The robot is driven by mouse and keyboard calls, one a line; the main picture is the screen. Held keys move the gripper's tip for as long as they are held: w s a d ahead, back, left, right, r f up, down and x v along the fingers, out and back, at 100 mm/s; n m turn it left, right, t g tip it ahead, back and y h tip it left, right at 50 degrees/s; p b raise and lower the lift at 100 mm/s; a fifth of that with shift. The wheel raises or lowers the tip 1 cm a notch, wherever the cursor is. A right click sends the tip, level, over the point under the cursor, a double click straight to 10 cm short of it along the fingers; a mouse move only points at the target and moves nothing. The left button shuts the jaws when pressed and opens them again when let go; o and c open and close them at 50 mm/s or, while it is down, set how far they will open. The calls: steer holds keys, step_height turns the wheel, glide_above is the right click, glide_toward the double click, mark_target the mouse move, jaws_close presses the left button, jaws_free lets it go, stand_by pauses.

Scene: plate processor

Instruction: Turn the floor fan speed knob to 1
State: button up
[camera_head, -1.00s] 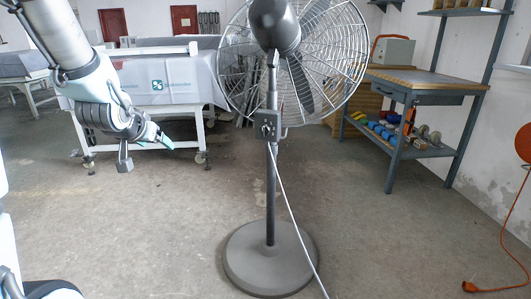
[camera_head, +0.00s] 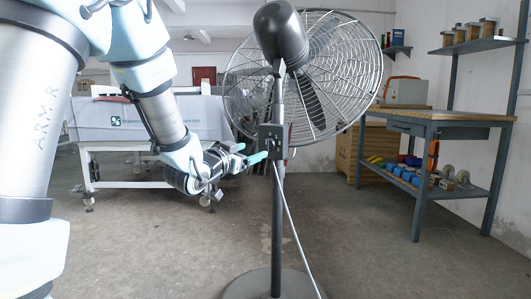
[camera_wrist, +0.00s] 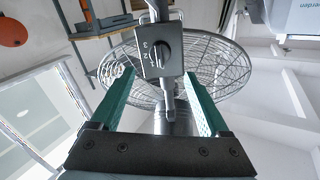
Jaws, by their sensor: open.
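The floor fan (camera_head: 278,40) stands in the middle of the head view, its back with the dark motor housing toward me. Its control box (camera_head: 270,138) sits on the pole below the cage. In the wrist view the control box (camera_wrist: 158,58) shows a dark speed knob (camera_wrist: 161,53) with printed numbers to its left; its exact setting is too small to tell. My gripper (camera_head: 252,156) is just left of the box, pointing at it. In the wrist view my gripper (camera_wrist: 158,105) has its two green fingers spread apart, with the knob ahead between them and nothing held.
A workbench (camera_head: 440,115) with a lower shelf of blue and yellow items stands at the right. A cable (camera_head: 292,220) runs down from the box. The floor around the fan is clear.

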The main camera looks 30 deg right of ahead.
mark_target(266, 146)
steer(key=b+x, duration=0.1)
steer(key=x, duration=0.7)
steer(key=shift+w+d, duration=0.3)
jaws_close()
